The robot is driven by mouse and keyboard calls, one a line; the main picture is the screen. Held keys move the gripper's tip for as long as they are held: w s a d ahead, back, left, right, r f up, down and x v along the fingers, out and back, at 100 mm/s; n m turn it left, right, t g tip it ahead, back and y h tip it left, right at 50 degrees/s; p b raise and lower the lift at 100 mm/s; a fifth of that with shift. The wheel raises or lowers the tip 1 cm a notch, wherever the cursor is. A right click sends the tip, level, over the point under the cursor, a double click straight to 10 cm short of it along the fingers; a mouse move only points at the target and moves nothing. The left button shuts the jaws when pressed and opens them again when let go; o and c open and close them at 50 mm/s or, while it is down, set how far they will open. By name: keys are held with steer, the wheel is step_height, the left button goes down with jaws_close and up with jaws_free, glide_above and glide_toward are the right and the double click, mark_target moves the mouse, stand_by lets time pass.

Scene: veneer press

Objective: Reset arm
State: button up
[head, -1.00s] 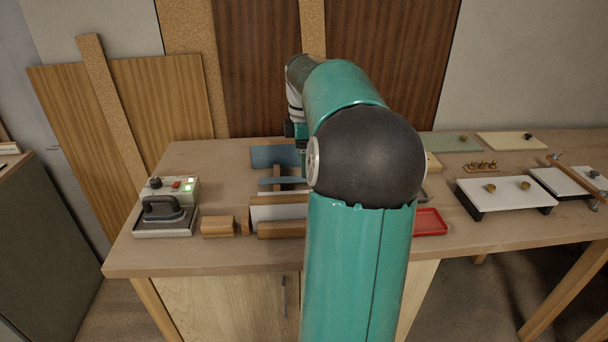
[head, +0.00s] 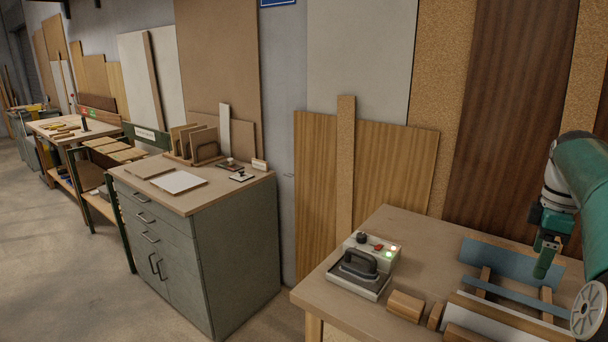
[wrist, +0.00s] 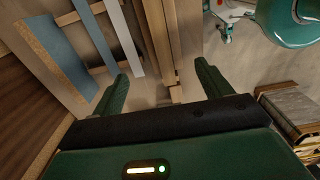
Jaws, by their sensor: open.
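My arm (head: 578,180) comes in at the right edge of the head view, bent downward over the wooden workbench (head: 410,237). My gripper (head: 546,257) hangs above the bench near a blue sheet (head: 485,253) and wooden strips. In the wrist view my gripper (wrist: 162,75) has its two green fingers wide apart with nothing between them.
An iron (head: 360,263) on a control box with lit lamps stands at the bench's left end. Wooden blocks (head: 405,306) lie beside it. A grey cabinet (head: 215,265) stands left, across a narrow gap. Boards lean on the wall behind. Open floor lies at far left.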

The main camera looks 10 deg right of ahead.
steer(key=w+a+m+t+h, duration=0.2)
steer(key=w+a+m, duration=0.1)
steer(key=a, duration=2.2)
steer(key=s+a+f+m+t, duration=0.1)
steer(key=s+a+f, duration=0.1)
steer(key=a, duration=0.3)
steer(key=s+a+f+m+t+y, duration=0.1)
steer(key=s+a+f+m, duration=0.1)
steer(key=s+a, duration=0.3)
steer(key=s+a+f+m+t+y, duration=0.1)
steer(key=s+a+f+m, duration=0.1)
steer(key=a, duration=0.4)
step_height(320, 180, down, 2)
steer(key=shift+s+a+f+t, duration=0.15)
steer(key=shift+s+t, duration=0.15)
steer(key=shift+s, duration=0.5)
